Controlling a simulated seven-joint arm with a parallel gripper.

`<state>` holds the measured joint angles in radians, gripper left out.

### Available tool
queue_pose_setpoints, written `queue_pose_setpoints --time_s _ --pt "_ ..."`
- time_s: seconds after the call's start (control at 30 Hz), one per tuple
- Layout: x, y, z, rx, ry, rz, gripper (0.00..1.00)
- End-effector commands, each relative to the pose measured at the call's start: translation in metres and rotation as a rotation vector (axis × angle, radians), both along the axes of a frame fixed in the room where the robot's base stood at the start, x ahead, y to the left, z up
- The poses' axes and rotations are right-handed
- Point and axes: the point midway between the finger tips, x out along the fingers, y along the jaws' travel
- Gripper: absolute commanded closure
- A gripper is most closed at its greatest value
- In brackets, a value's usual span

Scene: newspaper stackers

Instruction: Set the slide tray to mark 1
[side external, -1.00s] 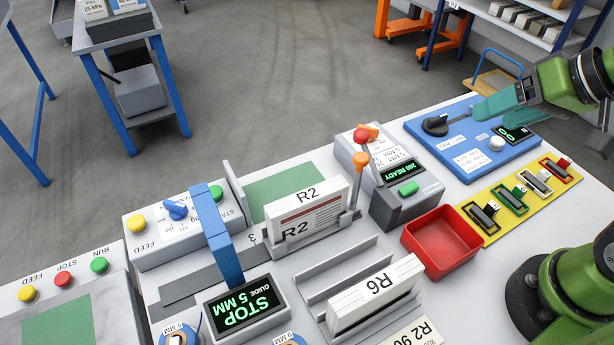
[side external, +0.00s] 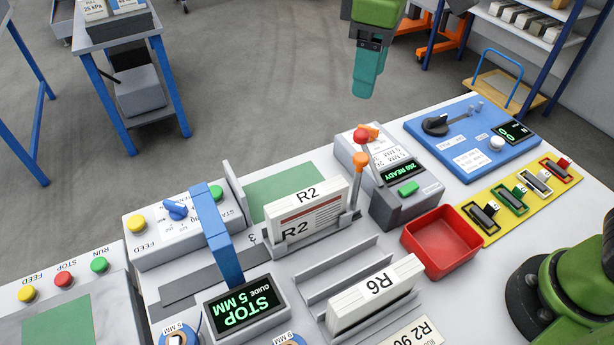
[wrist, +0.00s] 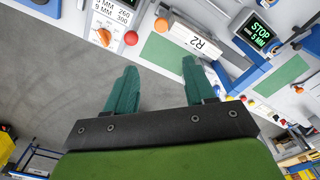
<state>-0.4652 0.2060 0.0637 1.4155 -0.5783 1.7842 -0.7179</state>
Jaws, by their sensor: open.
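I see no label naming a slide tray and cannot tell which part it is. One candidate is the grey stacker bed with a green pad (side external: 284,190), holding the bundle marked R2 (side external: 310,212). Another is the blue guide (side external: 224,245) beside a display (side external: 244,308) reading STOP, GUIDE 5 MM. My gripper (side external: 367,92) is open and empty, high in the air toward the bench's far side, fingers pointing down. In the wrist view my gripper (wrist: 158,75) shows two teal fingers apart, with floor between them. The R2 bundle (wrist: 196,38) is beyond the fingers.
An orange-topped lever (side external: 360,160) stands beside a unit with a green button (side external: 408,188). A blue panel (side external: 430,143) has a black knob (side external: 435,125). Floor beyond the bench is open.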

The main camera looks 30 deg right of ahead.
Motion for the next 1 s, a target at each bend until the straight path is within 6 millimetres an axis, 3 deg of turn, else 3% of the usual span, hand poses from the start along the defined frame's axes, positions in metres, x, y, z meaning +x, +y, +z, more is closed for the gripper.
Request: queue_pose_setpoints --time_s 0.1,0.33,1.0 --pt "-0.002 -0.002 0.019 -0.012 0.016 0.060 0.46" --pt "-0.007 -0.003 0.004 -0.018 0.043 0.098 0.46" --pt "-0.008 -0.003 -0.130 -0.016 0.043 0.094 0.46"
